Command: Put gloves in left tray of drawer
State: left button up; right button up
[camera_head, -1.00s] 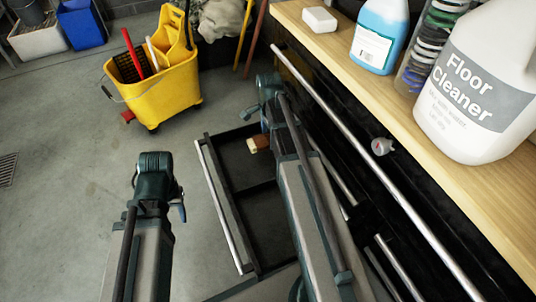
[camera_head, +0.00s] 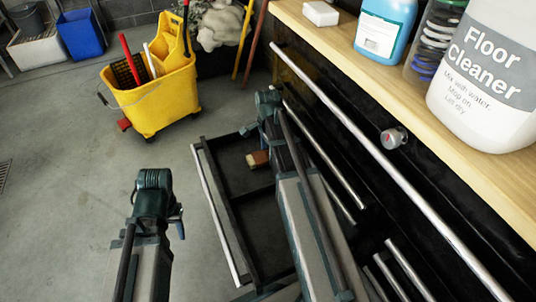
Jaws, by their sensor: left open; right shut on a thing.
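The open black drawer (camera_head: 226,200) has a silver handle bar (camera_head: 215,215) along its left side. A divider splits it into a far tray (camera_head: 229,152) and a near tray (camera_head: 262,228). I cannot make out any gloves. My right gripper (camera_head: 248,129) is at the drawer's far end, partly hidden by its own wrist. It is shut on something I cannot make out. My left gripper (camera_head: 180,222) is open, left of the drawer over the floor, mostly hidden behind its wrist.
A brown and pale block (camera_head: 258,159) lies in the far tray. A yellow mop bucket (camera_head: 155,100) stands on the floor beyond. The wooden worktop (camera_head: 400,95) at right holds a floor cleaner jug (camera_head: 490,80), a blue bottle (camera_head: 383,30) and a white block (camera_head: 320,14). Floor at left is clear.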

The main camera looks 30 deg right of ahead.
aim_at(268, 153)
jog(key=shift+f, duration=0.1)
jog(key=o, duration=1.3)
jog(key=shift+o, duration=0.2)
notch_tip(268, 153, up, 12)
jog(key=p, duration=1.2)
